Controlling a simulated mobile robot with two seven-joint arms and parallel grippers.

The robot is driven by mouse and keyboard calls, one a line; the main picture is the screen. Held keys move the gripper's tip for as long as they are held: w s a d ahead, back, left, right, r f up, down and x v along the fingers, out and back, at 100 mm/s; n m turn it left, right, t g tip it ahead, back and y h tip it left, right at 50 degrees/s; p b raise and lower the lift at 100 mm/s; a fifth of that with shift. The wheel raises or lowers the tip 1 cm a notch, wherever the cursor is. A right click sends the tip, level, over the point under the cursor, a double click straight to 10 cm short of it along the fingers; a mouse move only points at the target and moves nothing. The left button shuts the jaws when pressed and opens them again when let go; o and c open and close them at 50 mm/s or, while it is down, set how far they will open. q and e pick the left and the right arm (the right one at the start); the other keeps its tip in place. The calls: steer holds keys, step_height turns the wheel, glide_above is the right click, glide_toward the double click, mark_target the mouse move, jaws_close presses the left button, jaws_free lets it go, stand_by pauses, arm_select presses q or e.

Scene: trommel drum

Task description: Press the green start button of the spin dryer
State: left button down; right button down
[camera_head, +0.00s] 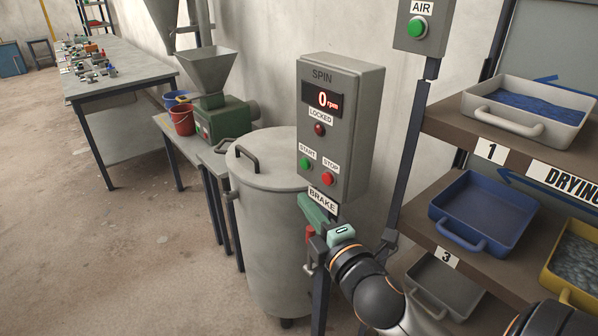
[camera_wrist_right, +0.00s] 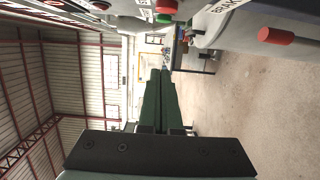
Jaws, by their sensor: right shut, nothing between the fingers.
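The spin dryer's grey control box (camera_head: 341,125) stands upright beside the closed grey drum (camera_head: 268,215). Its display reads 0 rpm, above a LOCKED lamp (camera_head: 319,129) that looks dark red. The green start button (camera_head: 305,163) is at the lower left of the panel, left of the red stop button (camera_head: 327,179). My right gripper (camera_head: 306,202) is shut and empty, just below the panel by the BRAKE label, apart from the start button. In the right wrist view its fingers (camera_wrist_right: 157,100) are together; a green button (camera_wrist_right: 165,7) and a red button show at the top edge. My left gripper is not in view.
A red-handled lever (camera_head: 309,234) is at the drum's side, close to my right gripper. A post with a green AIR button (camera_head: 417,28) stands to the right. Shelves with trays (camera_head: 482,213) fill the right side. The floor at left is clear.

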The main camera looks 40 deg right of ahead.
mark_target(306, 166)
steer(key=shift+w+d+p, duration=0.25)
steer(key=shift+w+d, duration=0.7)
steer(key=shift+w, duration=0.75)
steer(key=shift+w+d+p, duration=0.25)
steer(key=shift+w+d, duration=0.65)
steer(key=shift+w, duration=0.75)
steer(key=shift+w+d+p, duration=0.25)
steer(key=shift+w+d, duration=0.7)
steer(key=shift+w, duration=0.75)
steer(key=shift+w+d+r+p, duration=0.1)
steer(key=shift+d+p, duration=0.4)
steer(key=shift+d, duration=0.45)
